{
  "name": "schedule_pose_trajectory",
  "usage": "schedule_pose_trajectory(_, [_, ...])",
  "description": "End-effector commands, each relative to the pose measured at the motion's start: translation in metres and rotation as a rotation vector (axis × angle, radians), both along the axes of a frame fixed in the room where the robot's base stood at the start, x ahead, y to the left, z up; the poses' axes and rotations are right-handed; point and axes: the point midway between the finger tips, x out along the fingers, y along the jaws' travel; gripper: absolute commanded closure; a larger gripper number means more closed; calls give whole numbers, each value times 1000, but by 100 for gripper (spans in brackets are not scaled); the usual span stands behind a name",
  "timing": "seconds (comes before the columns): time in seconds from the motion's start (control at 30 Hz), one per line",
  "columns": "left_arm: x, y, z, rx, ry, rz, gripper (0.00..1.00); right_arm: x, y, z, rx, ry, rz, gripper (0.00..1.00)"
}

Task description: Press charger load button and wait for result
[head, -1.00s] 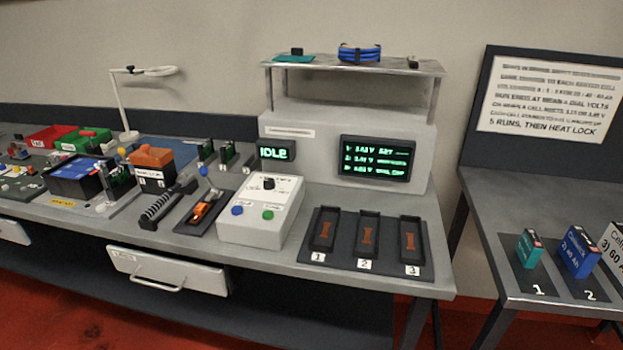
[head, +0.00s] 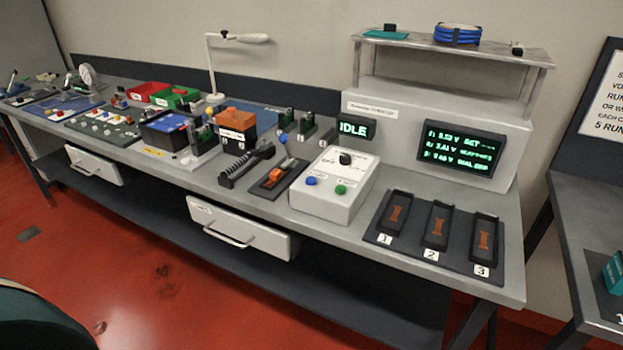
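The charger control box (head: 333,187) is white and sits on the grey bench. It has a black knob (head: 345,158) on top, a blue button (head: 311,181) at its front left and a green button (head: 341,189) at its front right. The labels by the buttons are too small to read. A small display (head: 354,130) behind the box reads IDLE in green. A larger screen (head: 461,148) to its right shows three lines with voltages. Neither of my grippers is in view.
Three dark numbered trays (head: 435,226) lie right of the box. An orange-handled tool (head: 274,176) on a dark pad and a black ribbed bar (head: 245,165) lie left of it. A drawer (head: 243,228) projects below the bench edge. A second table (head: 585,225) stands at right. Red floor is clear in front.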

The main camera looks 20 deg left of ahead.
Motion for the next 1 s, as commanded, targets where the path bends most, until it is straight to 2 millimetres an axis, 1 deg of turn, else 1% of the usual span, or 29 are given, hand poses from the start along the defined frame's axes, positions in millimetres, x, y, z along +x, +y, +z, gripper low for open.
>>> schedule_pose_trajectory(0.03, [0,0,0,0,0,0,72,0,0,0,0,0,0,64])
schedule_pose_trajectory(0.3, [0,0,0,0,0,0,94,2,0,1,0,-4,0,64])
schedule_pose_trajectory(0.4, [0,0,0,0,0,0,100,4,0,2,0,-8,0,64])
schedule_pose_trajectory(0.6, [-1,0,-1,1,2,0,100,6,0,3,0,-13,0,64])
schedule_pose_trajectory(1.0, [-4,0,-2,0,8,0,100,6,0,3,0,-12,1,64])
